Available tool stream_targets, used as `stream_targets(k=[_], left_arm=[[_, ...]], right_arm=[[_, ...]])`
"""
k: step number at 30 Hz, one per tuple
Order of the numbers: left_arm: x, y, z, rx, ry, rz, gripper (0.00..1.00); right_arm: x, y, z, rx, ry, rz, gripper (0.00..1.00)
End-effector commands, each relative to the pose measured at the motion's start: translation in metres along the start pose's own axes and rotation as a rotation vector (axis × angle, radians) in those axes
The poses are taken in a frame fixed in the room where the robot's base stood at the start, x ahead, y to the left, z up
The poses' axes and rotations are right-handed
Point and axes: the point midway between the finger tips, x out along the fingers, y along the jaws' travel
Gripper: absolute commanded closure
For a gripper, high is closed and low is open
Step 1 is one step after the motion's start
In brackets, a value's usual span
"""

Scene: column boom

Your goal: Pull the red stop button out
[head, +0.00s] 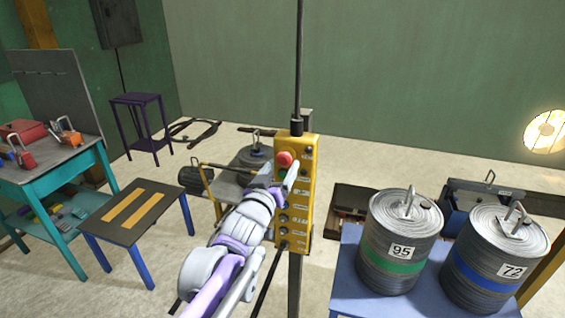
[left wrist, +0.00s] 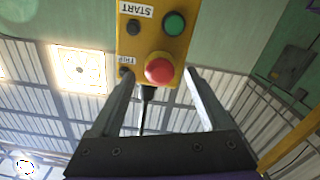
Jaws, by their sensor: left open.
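The red stop button (head: 284,158) is a round knob near the top of a yellow control box (head: 299,210). It also shows in the left wrist view (left wrist: 159,70), next to a green button (left wrist: 174,24). My left gripper (head: 282,180) is in front of the box, just below the red button in the head view. In the left wrist view its two fingers (left wrist: 166,95) are open, one on each side of the red button's line, with nothing between them held. I cannot tell whether a fingertip touches the box. The right gripper is not in view.
The box hangs on a dark pole (head: 299,60). A blue table (head: 345,285) with two ribbed drums (head: 400,260) stands at the right. A low dark table (head: 140,212) and a teal workbench (head: 50,180) stand at the left.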

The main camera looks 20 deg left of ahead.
Motion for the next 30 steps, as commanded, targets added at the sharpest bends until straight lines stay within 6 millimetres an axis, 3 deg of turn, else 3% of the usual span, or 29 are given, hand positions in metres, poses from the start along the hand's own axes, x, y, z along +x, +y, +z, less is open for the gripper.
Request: stream_targets(k=[6,17,30], left_arm=[[0.022,0.000,-0.001,0.001,0.000,0.000,0.19],[0.026,0.000,0.001,0.000,-0.001,0.000,0.19],[0.025,0.000,0.000,0.000,-0.001,0.000,0.98]], right_arm=[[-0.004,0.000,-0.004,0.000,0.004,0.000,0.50],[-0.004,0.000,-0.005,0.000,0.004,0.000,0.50],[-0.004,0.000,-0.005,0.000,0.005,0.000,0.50]])
